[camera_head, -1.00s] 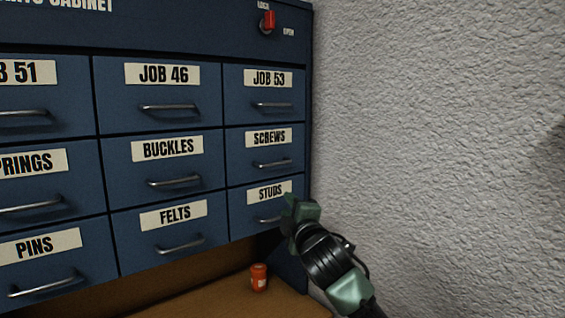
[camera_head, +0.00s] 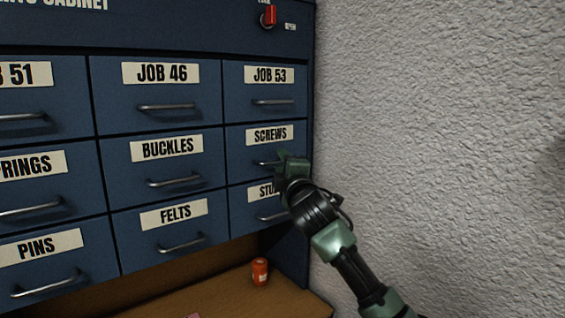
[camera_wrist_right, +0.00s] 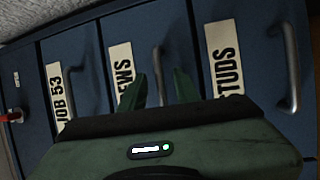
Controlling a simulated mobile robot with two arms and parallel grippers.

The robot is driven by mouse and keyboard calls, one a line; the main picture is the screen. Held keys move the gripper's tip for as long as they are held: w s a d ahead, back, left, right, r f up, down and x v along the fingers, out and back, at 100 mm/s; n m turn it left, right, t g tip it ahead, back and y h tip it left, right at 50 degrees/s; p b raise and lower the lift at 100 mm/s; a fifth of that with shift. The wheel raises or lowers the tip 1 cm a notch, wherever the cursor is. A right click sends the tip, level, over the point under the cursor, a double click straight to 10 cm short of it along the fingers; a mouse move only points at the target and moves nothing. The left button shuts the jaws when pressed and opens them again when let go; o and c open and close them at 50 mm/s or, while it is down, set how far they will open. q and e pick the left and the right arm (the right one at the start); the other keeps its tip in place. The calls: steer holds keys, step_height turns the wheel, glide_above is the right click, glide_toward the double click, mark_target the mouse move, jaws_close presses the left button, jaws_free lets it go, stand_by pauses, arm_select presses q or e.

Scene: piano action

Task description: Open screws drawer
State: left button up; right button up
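The screws drawer (camera_head: 240,152) is shut in the right column of the blue cabinet, between JOB 53 and STUDS. Its metal handle (camera_head: 265,163) is partly hidden behind my right gripper (camera_head: 281,164). In the right wrist view the fingers (camera_wrist_right: 158,92) are open and apart, with the screws handle (camera_wrist_right: 158,65) showing between them. Whether they touch it cannot be told. My left gripper is not in view.
A red knob (camera_head: 269,15) near the LOCK label is upright on the cabinet's top panel. The studs drawer (camera_head: 240,205) is just below. A textured wall (camera_head: 440,120) stands close on the right. An orange canister (camera_head: 260,272) stands on the wooden surface.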

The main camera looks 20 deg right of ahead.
steer(key=shift+f, duration=0.1)
jaws_close()
stand_by(1.3)
